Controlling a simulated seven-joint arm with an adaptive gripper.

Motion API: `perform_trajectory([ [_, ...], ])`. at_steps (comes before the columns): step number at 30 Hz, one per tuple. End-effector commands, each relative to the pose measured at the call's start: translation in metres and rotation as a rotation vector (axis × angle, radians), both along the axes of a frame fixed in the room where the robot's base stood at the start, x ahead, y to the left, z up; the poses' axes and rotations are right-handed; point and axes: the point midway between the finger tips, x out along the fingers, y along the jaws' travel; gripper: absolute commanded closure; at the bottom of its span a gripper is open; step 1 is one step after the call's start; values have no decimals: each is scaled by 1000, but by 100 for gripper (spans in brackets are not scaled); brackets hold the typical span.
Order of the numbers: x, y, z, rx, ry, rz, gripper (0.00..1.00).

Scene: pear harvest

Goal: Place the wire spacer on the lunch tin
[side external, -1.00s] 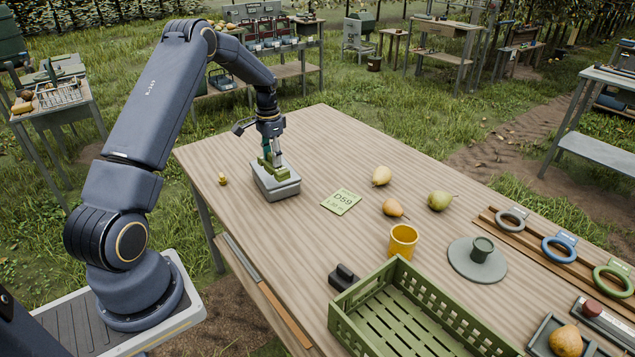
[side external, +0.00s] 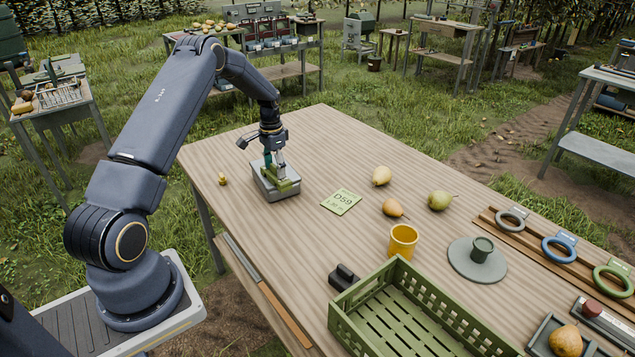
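The lunch tin (side external: 279,194) is a grey, rounded box on the left part of the wooden table. A small olive-green piece (side external: 287,185), which looks like the wire spacer, is at the top of the tin, below my fingers. My gripper (side external: 275,174) points down over the tin with its fingertips at the green piece. The piece is small and partly hidden by the fingers, so I cannot tell whether they grip it or stand open around it.
A small brass item (side external: 223,180) stands left of the tin. A green D59 card (side external: 341,202) lies to its right. The table behind the tin is clear.

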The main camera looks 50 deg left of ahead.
Motion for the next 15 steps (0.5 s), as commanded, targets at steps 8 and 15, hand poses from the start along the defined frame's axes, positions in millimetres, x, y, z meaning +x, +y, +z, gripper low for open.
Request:
perform_trajectory([
  [8,0,0,0,0,0,0,30],
  [15,1,0,27,2,-3,0,30],
])
